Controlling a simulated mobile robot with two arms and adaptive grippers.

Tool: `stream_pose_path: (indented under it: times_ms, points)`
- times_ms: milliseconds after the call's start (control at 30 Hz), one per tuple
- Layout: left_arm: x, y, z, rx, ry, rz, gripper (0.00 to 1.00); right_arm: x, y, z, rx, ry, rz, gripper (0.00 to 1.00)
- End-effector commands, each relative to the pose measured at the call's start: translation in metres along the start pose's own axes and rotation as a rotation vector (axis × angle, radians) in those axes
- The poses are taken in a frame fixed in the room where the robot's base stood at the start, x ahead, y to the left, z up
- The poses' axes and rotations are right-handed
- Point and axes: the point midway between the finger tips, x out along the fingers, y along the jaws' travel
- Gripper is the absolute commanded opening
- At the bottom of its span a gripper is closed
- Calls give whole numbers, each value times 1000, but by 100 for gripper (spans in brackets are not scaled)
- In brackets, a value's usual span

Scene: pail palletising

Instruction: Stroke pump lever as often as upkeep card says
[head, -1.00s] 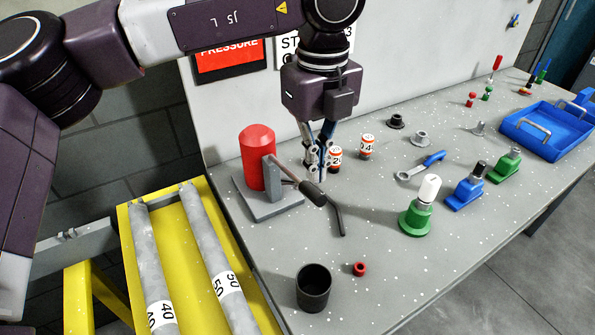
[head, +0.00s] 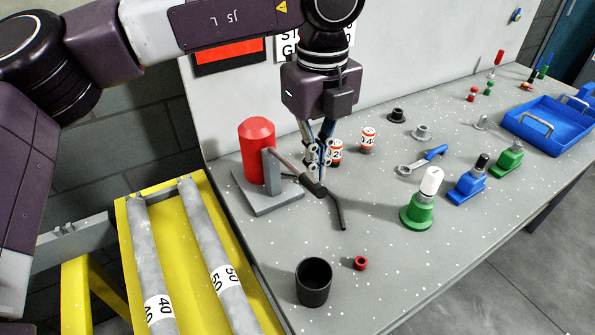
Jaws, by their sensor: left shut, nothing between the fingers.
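A white card (head: 287,44) with black print is on the back panel. My left arm covers most of it, so its text cannot be read. My right gripper is out of view.
A blue tray (head: 545,130) is far right. A yellow frame with grey rollers (head: 152,255) is left.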

Motion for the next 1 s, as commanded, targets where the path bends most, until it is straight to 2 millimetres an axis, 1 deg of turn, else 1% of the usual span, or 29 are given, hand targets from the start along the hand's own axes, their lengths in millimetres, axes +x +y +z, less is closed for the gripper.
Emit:
stream_pose_path:
  times_ms: [33, 833, 1000]
  points:
    - [6, 0, 0, 0, 0, 0, 0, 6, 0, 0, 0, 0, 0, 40]
    - [54, 0, 0, -1, 0, 1, 0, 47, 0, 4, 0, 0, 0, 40]
    - [65, 0, 0, -1, 0, 1, 0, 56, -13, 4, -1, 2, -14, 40]
